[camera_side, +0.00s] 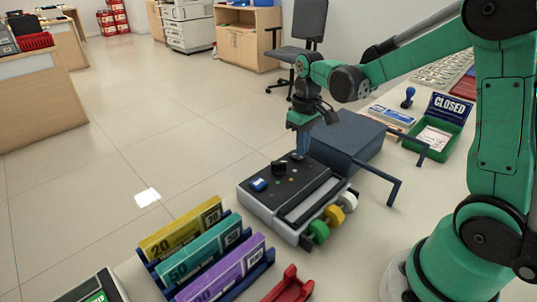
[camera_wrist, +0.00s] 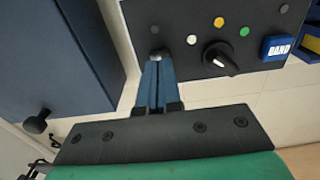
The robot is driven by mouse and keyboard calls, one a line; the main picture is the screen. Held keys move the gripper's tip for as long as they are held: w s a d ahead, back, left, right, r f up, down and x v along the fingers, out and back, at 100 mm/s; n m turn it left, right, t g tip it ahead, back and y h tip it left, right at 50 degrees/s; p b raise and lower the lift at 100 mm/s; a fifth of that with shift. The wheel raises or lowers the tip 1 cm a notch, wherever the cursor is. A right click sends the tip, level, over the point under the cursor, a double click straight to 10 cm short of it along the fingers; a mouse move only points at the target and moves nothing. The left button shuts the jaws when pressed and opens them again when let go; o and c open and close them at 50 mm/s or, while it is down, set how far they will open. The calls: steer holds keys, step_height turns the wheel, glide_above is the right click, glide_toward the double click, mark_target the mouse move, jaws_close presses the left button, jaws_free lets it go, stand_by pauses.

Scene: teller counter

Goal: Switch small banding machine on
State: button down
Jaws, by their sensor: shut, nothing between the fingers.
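The small banding machine (camera_side: 262,205) is a grey box with a black top, on the counter. Its panel (camera_wrist: 176,18) in the wrist view carries a black knob with a white pointer (camera_wrist: 219,55), white, yellow and green round spots, and a blue BAND button (camera_wrist: 277,47). My gripper (camera_side: 301,155) is shut and points down at the panel's far corner. In the wrist view its blue fingertips (camera_wrist: 158,62) are at a small silvery piece (camera_wrist: 155,54), perhaps a toggle, at the panel edge. The fingers partly hide it, and I cannot tell whether they touch it.
A dark blue box (camera_side: 345,140) stands close behind the machine, with a dark bent handle (camera_side: 396,183) sticking out. Coloured rolls (camera_side: 334,216) sit at the machine's right side. Note bundles in a rack (camera_side: 190,250) stand in front; a green tray (camera_side: 432,139) lies behind.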

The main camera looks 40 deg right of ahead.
steer(key=shift+f, duration=0.65)
steer(key=shift+r, duration=3.5)
steer(key=shift+s+a+r, duration=0.2)
steer(key=shift+a, duration=0.15)
steer(key=s+a+t, duration=0.6)
steer(key=a+t, duration=0.1)
steer(key=shift+a+r, duration=0.15)
steer(key=shift+a, duration=0.25)
steer(key=c, duration=1.5)
jaws_free()
steer(key=shift+s, duration=0.1)
